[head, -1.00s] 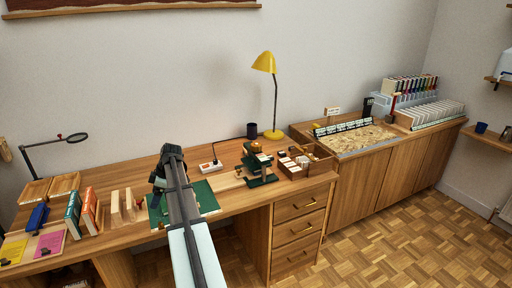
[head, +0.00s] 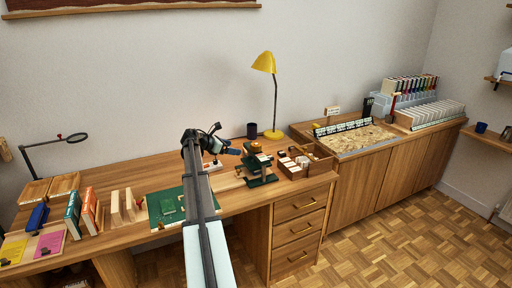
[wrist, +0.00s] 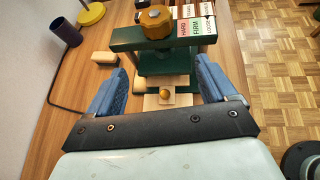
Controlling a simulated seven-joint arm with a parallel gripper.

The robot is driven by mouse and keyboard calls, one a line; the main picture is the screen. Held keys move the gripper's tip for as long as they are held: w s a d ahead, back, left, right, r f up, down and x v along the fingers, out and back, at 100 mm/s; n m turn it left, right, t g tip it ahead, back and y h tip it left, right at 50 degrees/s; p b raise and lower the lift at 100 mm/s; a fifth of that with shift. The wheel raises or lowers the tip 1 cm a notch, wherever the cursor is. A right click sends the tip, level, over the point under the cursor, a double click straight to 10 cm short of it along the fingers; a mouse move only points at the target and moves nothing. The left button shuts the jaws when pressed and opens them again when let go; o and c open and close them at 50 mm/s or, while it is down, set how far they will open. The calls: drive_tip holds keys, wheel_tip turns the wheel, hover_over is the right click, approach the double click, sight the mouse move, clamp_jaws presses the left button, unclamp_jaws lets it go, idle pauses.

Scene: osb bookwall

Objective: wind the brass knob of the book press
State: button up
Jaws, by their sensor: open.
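The book press (head: 258,168) is dark green and stands on the desk near its right end. In the wrist view its green crossbar (wrist: 128,40) carries the faceted brass knob (wrist: 155,22) on top. My gripper (wrist: 162,68) is open and empty, with its blue fingers spread in front of the press. The knob lies beyond the fingertips, not between them. In the head view my gripper (head: 230,151) hangs left of the press, apart from it. A small brass ball (wrist: 166,91) on a pale wooden piece shows low on the press.
A compartment box (head: 308,166) stands right of the press. A yellow lamp (head: 273,134) and dark cup (head: 252,130) stand behind. A green mat (head: 163,206) lies to the left.

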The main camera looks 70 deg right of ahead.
sight(252, 145)
drive_tip(key=shift+g+h, duration=0.3)
drive_tip(key=x, duration=0.4)
drive_tip(key=r+x, duration=0.1)
drive_tip(key=x, duration=0.4)
drive_tip(key=r+x, duration=0.1)
drive_tip(key=x, duration=0.4)
drive_tip(key=shift+s+d, duration=0.35)
drive_tip(key=shift+d, duration=0.2)
drive_tip(key=c, duration=1)
drive_tip(key=shift+o, duration=0.2)
